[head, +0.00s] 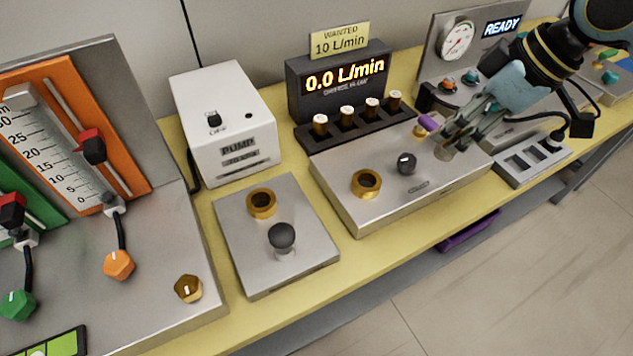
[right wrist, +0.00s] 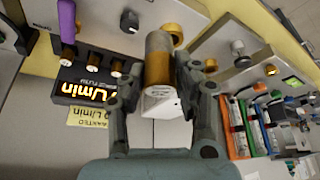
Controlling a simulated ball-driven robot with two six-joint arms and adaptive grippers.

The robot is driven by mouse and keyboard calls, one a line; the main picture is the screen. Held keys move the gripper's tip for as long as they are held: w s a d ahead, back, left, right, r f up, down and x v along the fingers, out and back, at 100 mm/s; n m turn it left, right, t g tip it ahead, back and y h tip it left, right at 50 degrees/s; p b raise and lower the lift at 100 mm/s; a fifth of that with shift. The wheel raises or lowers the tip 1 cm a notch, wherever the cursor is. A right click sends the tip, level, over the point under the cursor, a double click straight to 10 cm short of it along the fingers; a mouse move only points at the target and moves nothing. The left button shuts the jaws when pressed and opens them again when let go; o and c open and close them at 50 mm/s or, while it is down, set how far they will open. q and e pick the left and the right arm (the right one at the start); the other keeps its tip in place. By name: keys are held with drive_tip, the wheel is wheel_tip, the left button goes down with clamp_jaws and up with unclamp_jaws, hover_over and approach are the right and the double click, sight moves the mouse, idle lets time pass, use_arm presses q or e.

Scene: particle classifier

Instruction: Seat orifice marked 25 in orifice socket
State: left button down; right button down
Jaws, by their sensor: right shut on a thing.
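My right gripper (head: 446,146) hovers over the right part of the grey plate before the flow display. In the right wrist view, its fingers (right wrist: 160,95) are shut on a grey-and-brown cylinder (right wrist: 159,58), apparently an orifice; no number is legible on it. An empty gold ring socket (head: 365,183) lies on that plate, left of the gripper; a gold ring also shows in the right wrist view (right wrist: 188,40). Several brown, white-topped orifices (head: 347,113) stand in the dark rack (head: 350,129); their marks are too small to read. My left gripper is not in view.
A dark knob (head: 407,163) stands between the socket and gripper. A purple-topped piece (head: 428,123) stands close beside the gripper. A white pump (head: 222,120) and a grey plate (head: 240,255) with a gold ring (head: 262,203) and dark ball knob (head: 281,236) lie left.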

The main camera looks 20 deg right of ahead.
drive_tip(key=shift+s+a+f, duration=0.1)
drive_tip(key=shift+a+f, duration=0.2)
drive_tip(key=shift+f, duration=0.15)
drive_tip(key=shift+s+d+f, duration=0.25)
drive_tip(key=shift+s+f, duration=0.1)
drive_tip(key=shift+s, duration=0.05)
drive_tip(key=shift+w+a+f+b, duration=0.1)
drive_tip(key=shift+a+f+b, duration=0.05)
drive_tip(key=shift+f+b, duration=0.15)
drive_tip(key=w+a+f, duration=0.4)
drive_tip(key=w+a, duration=0.1)
drive_tip(key=w+a+f, duration=0.2)
drive_tip(key=w+a, duration=0.1)
drive_tip(key=shift+f+b, duration=0.3)
drive_tip(key=shift+b, duration=0.1)
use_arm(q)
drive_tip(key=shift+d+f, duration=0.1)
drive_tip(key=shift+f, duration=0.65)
use_arm(e)
drive_tip(key=shift+d+f, duration=0.1)
drive_tip(key=shift+f, duration=1.85)
